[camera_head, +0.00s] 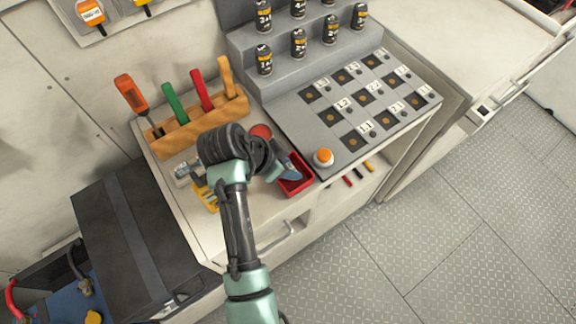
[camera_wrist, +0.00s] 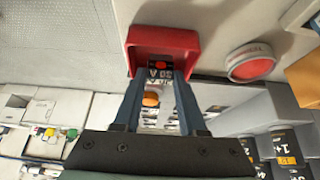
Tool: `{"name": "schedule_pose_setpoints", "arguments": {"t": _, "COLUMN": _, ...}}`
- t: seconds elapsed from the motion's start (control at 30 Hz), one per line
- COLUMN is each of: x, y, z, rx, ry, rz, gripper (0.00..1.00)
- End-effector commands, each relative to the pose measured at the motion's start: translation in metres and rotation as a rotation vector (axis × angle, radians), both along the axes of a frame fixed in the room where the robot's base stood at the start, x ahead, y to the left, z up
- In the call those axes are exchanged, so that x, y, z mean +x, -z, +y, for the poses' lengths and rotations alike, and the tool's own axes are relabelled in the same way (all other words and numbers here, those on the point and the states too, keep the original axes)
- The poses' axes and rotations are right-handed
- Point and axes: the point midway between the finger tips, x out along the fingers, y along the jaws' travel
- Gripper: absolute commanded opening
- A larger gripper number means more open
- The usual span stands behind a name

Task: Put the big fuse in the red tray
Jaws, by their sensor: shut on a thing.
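My gripper (camera_wrist: 161,78) is shut on the big fuse (camera_wrist: 159,67), a dark piece with a red mark and "80 A" lettering, seen between the fingertips in the wrist view. The red tray (camera_wrist: 163,36) is straight beyond the fingertips there, and the fuse overlaps its opening and near edge. I cannot tell the exact height of the fuse over the tray. In the head view the red tray (camera_head: 297,187) sits at the worktop's front edge, with my gripper (camera_head: 288,172) over it. The fuse is hidden in that view.
A round red-topped thing (camera_head: 262,131) stands behind the tray. A wooden rack (camera_head: 200,120) holds several coloured-handled tools. A yellow object (camera_head: 206,195) lies left of my arm. A slotted panel with an orange button (camera_head: 323,157) rises at the right.

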Motion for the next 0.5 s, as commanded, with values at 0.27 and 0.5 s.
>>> {"name": "schedule_pose_setpoints", "arguments": {"t": 0.27, "x": 0.0002, "y": 0.0096, "z": 0.0003, "rx": 0.001, "ry": -0.001, "rz": -0.001, "gripper": 0.00}}
{"name": "schedule_pose_setpoints", "arguments": {"t": 0.5, "x": 0.0001, "y": 0.0121, "z": 0.0002, "rx": 0.001, "ry": -0.001, "rz": -0.001, "gripper": 0.50}}
